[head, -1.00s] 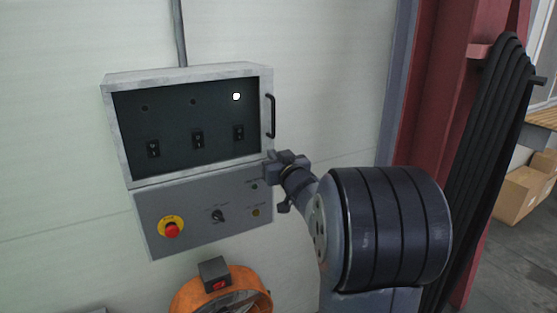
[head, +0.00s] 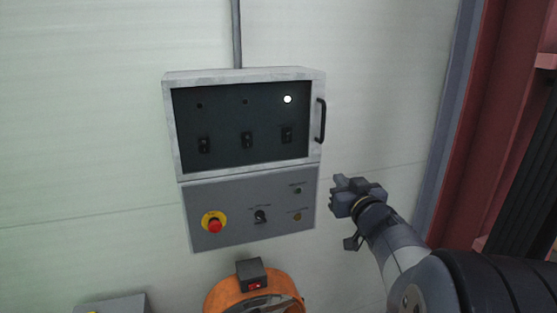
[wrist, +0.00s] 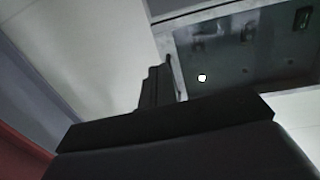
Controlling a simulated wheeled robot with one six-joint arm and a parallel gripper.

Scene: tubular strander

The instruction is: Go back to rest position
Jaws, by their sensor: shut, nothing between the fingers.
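My gripper (head: 338,193) is in the head view, just right of the lower part of the control box, in front of the pale wall. It is shut and holds nothing. It appears apart from the box. The control box (head: 322,90) has a dark upper panel with three switches and one lit white lamp (head: 287,99). In the wrist view, my gripper (wrist: 155,88) shows as dark shapes, with the dark panel (wrist: 235,50) and the lit lamp (wrist: 202,78) beyond it.
A black handle (head: 321,120) stands out at the box's right edge. A red emergency button (head: 214,225) is on the lower panel. An orange object with a dark switch box (head: 252,272) is below. A red column (head: 495,140) stands at the right.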

